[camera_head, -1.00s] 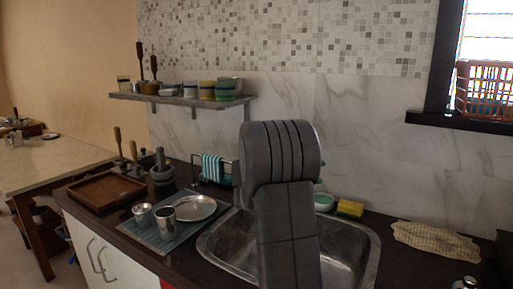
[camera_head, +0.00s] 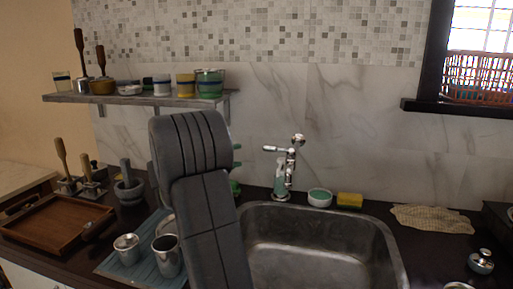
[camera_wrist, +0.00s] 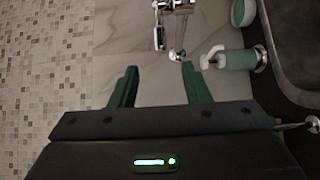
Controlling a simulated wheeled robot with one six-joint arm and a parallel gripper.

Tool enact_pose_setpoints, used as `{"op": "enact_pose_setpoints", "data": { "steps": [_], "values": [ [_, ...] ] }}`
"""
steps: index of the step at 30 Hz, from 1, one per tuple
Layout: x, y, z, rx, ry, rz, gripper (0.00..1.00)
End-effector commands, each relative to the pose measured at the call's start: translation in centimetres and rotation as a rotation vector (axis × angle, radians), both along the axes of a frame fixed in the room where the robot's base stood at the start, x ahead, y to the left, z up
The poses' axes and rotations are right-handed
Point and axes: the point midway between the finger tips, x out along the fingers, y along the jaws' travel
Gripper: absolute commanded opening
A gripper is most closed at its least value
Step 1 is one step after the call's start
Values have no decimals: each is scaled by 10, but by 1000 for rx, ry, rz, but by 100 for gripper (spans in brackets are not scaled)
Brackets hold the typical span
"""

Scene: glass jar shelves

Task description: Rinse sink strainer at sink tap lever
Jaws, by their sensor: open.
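The chrome sink tap (camera_head: 285,170) stands behind the sink, with its lever (camera_head: 270,148) pointing left. The tap also shows at the top of the wrist view (camera_wrist: 160,30). My gripper (camera_wrist: 158,82) is open and empty, its green fingers apart and pointing toward the tap. In the head view, the green fingertips (camera_head: 237,156) show left of the tap, past my arm.
The steel sink (camera_head: 320,250) looks empty where visible. A green bowl (camera_head: 319,198), yellow sponge (camera_head: 350,200) and cloth (camera_head: 432,218) lie along the wall. A teal pump bottle (camera_wrist: 235,59) stands near the tap. Metal cups (camera_head: 166,256) sit on a blue mat at left.

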Motion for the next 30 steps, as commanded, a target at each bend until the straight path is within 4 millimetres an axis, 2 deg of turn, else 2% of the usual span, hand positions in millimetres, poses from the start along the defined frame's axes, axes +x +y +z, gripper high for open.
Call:
{"op": "enact_pose_setpoints", "data": {
  "steps": [7, 21, 30],
  "values": [
    [11, -18, 1, 0, 0, -4, 43],
    [63, -97, 2, 0, 0, -3, 43],
    [76, -115, 0, 0, 0, -1, 43]
  ]
}}
